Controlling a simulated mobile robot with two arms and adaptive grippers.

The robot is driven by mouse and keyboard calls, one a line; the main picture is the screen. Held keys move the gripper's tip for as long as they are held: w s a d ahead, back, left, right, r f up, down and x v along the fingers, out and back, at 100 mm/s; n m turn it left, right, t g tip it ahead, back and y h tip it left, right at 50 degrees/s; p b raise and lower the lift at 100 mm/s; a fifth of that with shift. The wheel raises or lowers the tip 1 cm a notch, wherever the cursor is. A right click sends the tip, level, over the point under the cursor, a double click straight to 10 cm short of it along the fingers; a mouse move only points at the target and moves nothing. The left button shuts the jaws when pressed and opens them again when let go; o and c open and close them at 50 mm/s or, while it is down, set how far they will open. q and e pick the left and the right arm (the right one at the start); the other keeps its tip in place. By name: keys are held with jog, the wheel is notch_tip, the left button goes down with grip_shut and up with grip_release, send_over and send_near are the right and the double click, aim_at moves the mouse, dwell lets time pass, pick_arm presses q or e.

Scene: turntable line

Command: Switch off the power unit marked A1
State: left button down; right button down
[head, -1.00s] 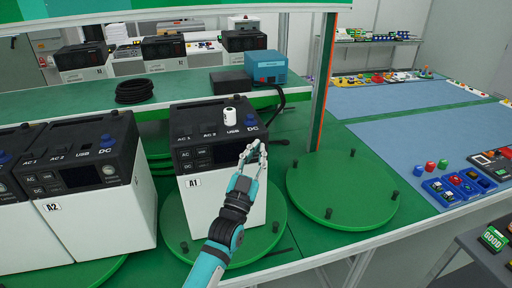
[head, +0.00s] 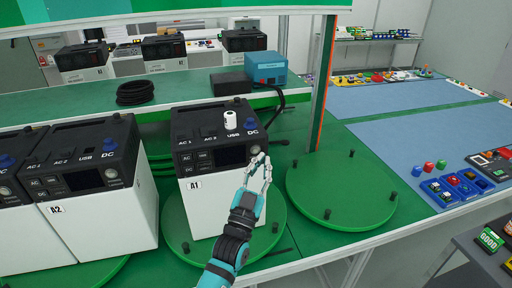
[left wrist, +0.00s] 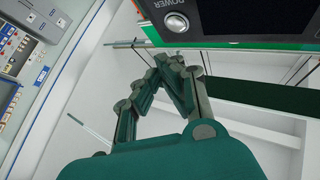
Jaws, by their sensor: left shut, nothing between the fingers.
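The power unit A1 (head: 210,205) is a white box with a black top part and an "A1" label. It stands on a green round turntable (head: 180,236). Its round power button (head: 254,150) is at the right end of its front panel; the left wrist view shows the button (left wrist: 176,22) under the word POWER. The A1 screen (head: 231,156) looks dark, and the part in the left wrist view (left wrist: 265,17) is black. My left gripper (head: 260,160) is shut and empty, its tips just in front of and below the button, apparently apart from it. My right gripper is out of view.
Unit A2 (head: 95,225) and another unit stand to the left. An empty green turntable (head: 340,190) with black pegs is to the right. A teal box (head: 266,67) and black cable coil (head: 134,93) lie on the shelf behind.

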pick_arm(q)
jog(key=shift+s+d+p, duration=0.2)
jog(key=shift+s, duration=0.4)
jog(key=shift+s+d+p, duration=0.15)
jog(key=shift+s+d, duration=0.05)
jog(key=shift+s, duration=0.4)
